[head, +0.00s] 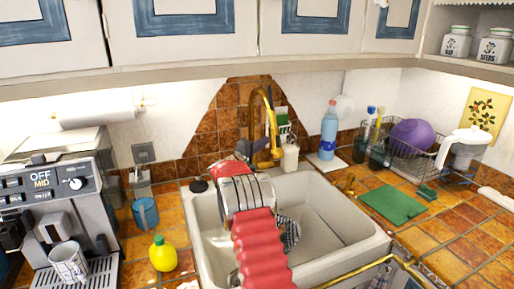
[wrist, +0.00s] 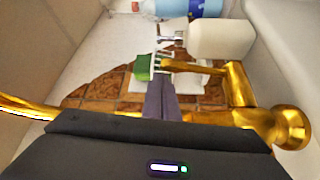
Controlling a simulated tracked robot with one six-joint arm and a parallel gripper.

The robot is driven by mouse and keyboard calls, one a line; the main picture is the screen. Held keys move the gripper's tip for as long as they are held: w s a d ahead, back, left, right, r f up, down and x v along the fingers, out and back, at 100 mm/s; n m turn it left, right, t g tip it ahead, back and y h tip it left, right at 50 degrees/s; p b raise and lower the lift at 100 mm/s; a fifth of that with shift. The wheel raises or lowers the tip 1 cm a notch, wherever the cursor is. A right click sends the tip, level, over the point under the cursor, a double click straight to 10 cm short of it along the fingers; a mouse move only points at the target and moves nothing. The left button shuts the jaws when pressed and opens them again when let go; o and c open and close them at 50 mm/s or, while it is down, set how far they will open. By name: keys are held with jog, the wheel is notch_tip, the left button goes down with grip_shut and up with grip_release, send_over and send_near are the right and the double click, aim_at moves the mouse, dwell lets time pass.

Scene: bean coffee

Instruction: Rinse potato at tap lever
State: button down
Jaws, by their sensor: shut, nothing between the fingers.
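The gold tap (head: 257,105) rises behind the white sink (head: 340,215) in the head view. In the wrist view, the tap's lever (wrist: 195,67) reaches left from the gold tap body (wrist: 240,88). My gripper (wrist: 160,84) is shut and empty, its grey-purple fingers close beside the lever on its left. Whether they touch it I cannot tell. In the head view my red arm crosses the sink and hides part of its basin and the tap's base. I see no potato in either view.
A checkered cloth (head: 289,231) is in the sink. A soap bottle (head: 290,158) and green brush (wrist: 144,66) stand behind the tap. A blue bottle (head: 328,132), dish rack (head: 440,160) and green cloth (head: 392,203) are right; a coffee machine (head: 75,200) and yellow bottle (head: 163,254) are left.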

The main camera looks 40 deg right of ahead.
jog(key=shift+d, duration=0.4)
jog(key=shift+r, duration=0.1)
jog(key=shift+w+a, duration=0.1)
jog(key=shift+a, duration=0.05)
